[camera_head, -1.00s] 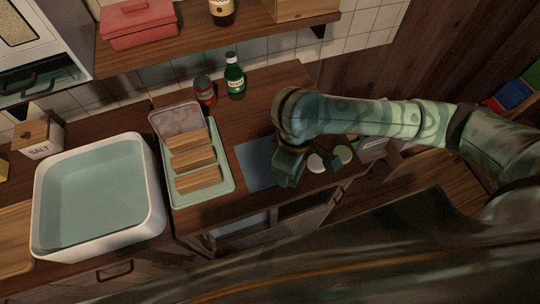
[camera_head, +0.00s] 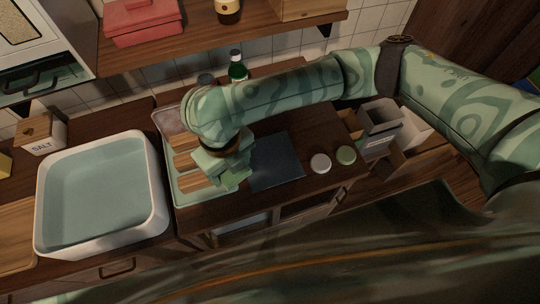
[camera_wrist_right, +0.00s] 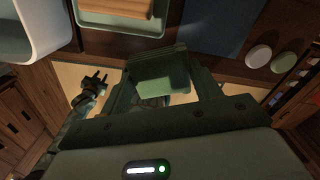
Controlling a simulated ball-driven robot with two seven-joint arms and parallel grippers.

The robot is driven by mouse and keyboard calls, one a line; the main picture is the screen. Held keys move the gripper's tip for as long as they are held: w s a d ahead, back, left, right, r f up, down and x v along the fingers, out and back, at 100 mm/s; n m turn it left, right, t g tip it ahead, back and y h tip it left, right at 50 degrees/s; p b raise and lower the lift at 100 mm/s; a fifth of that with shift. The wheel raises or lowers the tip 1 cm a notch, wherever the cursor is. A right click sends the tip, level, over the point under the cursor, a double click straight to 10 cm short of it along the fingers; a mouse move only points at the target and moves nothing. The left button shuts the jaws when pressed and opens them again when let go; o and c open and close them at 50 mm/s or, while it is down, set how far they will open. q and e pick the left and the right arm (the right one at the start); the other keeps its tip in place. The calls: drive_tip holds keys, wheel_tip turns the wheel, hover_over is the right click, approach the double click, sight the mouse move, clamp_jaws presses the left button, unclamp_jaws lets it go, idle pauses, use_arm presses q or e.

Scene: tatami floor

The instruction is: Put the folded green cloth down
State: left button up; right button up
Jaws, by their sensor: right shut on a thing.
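My right gripper (camera_head: 230,182) hangs over the wooden counter, between the green tray and the dark blue-grey mat (camera_head: 276,165). It is shut on the folded green cloth (camera_wrist_right: 160,80), which shows between its fingers in the right wrist view. In the head view the cloth is mostly hidden by the gripper and cannot be told apart clearly. The mat is flat and bare. My left gripper (camera_wrist_right: 98,80) appears small at the left of the right wrist view; whether it is open is unclear. It is not in the head view.
The green tray (camera_head: 196,202) holds several wooden pieces, left of the gripper. A white basin (camera_head: 154,190) stands further left. A white disc (camera_head: 320,163) and a green disc (camera_head: 346,155) lie right of the mat. A green bottle (camera_head: 237,66) stands behind; a grey box (camera_head: 380,122) is at right.

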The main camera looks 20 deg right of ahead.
sight(270, 160)
drive_tip(key=w+d+f+b, duration=0.1)
drive_tip(key=w+d+f, duration=0.1)
drive_tip(key=d, duration=0.1)
drive_tip(key=w+d+f+b, duration=0.1)
drive_tip(key=w+d+f, duration=0.1)
drive_tip(key=d+f, duration=0.1)
drive_tip(key=w+d+f+b, duration=0.2)
drive_tip(key=d, duration=0.1)
drive_tip(key=shift+w+d+f, duration=0.1)
drive_tip(key=shift+d+f, duration=0.25)
drive_tip(key=shift+f, duration=0.05)
drive_tip(key=shift+w+d+f, duration=0.1)
drive_tip(key=shift+d+f, duration=0.05)
drive_tip(key=shift+f, duration=0.05)
drive_tip(key=f, duration=0.1)
drive_tip(key=f+b, duration=0.1)
drive_tip(key=f, duration=0.1)
drive_tip(key=d+f+b, duration=0.1)
drive_tip(key=shift+w+d+f, duration=0.1)
drive_tip(key=shift+w+f, duration=0.25)
drive_tip(key=shift+f, duration=0.05)
drive_tip(key=shift+r, duration=0.15)
drive_tip(key=o, duration=0.9)
